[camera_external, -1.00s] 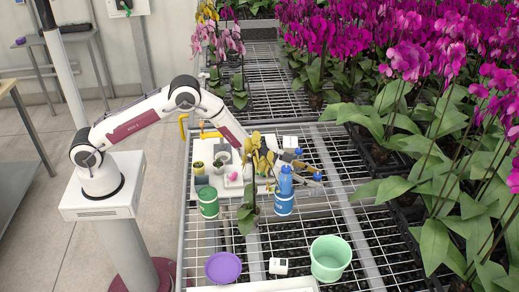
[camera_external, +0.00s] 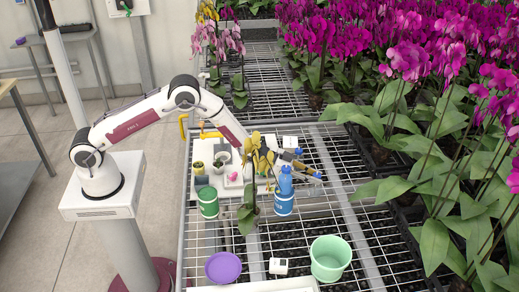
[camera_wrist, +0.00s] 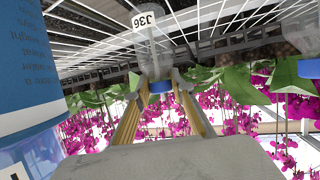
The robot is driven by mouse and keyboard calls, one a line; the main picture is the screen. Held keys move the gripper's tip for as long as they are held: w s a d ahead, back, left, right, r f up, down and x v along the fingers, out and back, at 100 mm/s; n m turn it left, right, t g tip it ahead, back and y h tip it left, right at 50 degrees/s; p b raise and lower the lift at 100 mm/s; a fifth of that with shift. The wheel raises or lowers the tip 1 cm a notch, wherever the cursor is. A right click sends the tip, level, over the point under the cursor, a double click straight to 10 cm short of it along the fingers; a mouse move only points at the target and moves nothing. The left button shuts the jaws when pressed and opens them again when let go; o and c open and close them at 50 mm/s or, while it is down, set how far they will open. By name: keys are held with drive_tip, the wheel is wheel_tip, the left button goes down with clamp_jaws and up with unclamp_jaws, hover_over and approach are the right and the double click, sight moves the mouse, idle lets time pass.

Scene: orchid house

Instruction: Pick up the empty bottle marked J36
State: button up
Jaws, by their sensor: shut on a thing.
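The bottle marked J36 (camera_wrist: 152,45) is clear, with a white label and a blue cap (camera_wrist: 160,87). In the wrist view it lies between my gripper's two gold fingers (camera_wrist: 160,105), and they are closed on it near the cap. The label reads upside down in this view. In the external view my gripper (camera_external: 305,168) is low over the bench, just right of the yellow orchid and behind the blue bottle (camera_external: 286,180). The held bottle is too small there to make out clearly, so I cannot tell whether it touches the bench.
A blue-labelled container (camera_wrist: 25,70) fills the wrist view's left side, close to my fingers. A yellow orchid (camera_external: 257,160) stands in front of my gripper. Magenta orchids crowd the right.

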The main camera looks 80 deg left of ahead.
drive_tip(key=shift+r, duration=4.8)
drive_tip(key=shift+c, duration=0.6)
